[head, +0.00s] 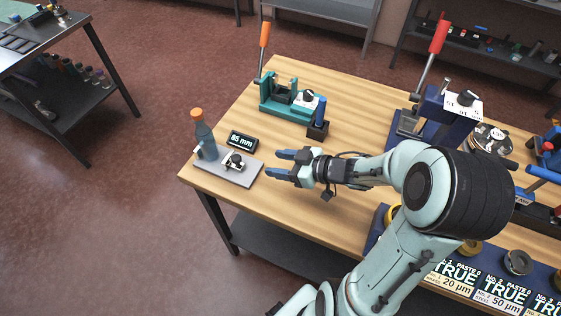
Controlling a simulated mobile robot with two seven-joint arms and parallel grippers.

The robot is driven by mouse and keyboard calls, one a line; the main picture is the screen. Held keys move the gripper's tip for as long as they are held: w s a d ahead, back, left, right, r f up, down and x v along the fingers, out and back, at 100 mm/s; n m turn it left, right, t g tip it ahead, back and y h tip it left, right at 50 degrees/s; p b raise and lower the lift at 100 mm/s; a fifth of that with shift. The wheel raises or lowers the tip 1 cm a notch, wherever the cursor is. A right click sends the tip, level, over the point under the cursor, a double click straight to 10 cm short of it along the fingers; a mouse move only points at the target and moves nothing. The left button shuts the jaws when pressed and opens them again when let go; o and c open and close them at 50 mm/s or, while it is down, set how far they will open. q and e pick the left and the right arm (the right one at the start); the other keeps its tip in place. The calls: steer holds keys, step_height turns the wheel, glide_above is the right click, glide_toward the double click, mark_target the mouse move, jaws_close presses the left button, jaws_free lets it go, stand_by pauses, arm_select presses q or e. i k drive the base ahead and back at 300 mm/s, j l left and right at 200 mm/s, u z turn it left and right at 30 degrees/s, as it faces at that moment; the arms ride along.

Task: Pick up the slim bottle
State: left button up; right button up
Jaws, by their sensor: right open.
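The slim bottle (204,137) is blue-grey with an orange cap. It stands upright on a flat grey plate (236,174) at the left end of the wooden table. My right gripper (276,164) reaches in from the right over the table, its two dark-tipped fingers apart and pointing left. It is empty. It is to the right of the plate and apart from the bottle. My left gripper is not in view.
A small display reading 85 mm (242,141) and a small black-knobbed device (235,161) lie between gripper and bottle. A teal lever fixture (290,105) and a blue-topped block (318,122) stand behind. The table's left edge is close to the bottle.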

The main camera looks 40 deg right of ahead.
mark_target(206, 139)
steer(key=k+j, duration=0.45)
steer(key=j, duration=0.3)
steer(key=k+j, duration=0.25)
steer(key=j, duration=0.1)
